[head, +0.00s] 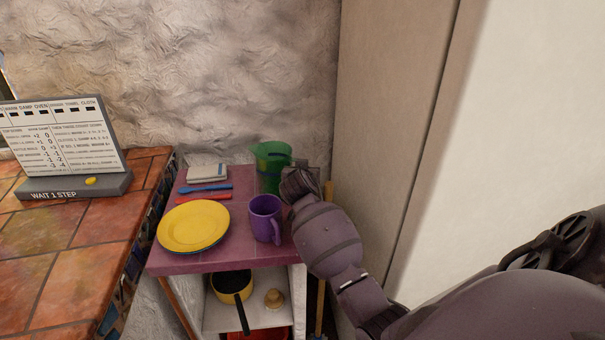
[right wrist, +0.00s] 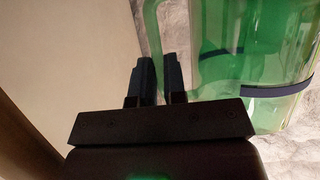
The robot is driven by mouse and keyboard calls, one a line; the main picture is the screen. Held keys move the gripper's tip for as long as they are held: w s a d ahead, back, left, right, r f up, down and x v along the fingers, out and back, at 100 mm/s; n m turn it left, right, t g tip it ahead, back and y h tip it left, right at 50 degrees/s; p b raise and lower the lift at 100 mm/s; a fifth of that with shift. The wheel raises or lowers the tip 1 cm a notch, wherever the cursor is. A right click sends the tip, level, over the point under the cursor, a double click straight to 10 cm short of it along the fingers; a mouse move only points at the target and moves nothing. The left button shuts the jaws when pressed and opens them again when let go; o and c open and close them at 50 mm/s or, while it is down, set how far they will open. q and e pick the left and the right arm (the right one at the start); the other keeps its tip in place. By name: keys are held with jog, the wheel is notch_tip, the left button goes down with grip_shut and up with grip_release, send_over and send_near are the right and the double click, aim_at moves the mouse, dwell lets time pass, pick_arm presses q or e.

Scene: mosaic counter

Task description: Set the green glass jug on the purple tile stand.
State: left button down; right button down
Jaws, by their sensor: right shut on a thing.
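The green glass jug (head: 270,168) is upright at the back right corner of the purple tile stand (head: 190,262). I cannot tell whether its base touches the stand top or hangs just above it. My right gripper (head: 290,180) is at the jug's right side. In the right wrist view, the jug (right wrist: 265,60) fills the upper right, and my right gripper (right wrist: 157,65) is shut on its handle, with the two dark fingers slightly apart. My left gripper is not in view.
The stand also holds a purple mug (head: 264,217), a yellow plate (head: 193,226), blue and red utensils and a pale block (head: 207,172). A pot (head: 232,285) sits on the shelf below. A tiled counter (head: 80,268) with a sign stands left; a pale panel rises right.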

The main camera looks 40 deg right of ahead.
jog(key=shift+f, duration=0.1)
jog(key=c, duration=1.2)
grip_release()
jog(key=p+v, duration=0.1)
jog(key=v, duration=1.1)
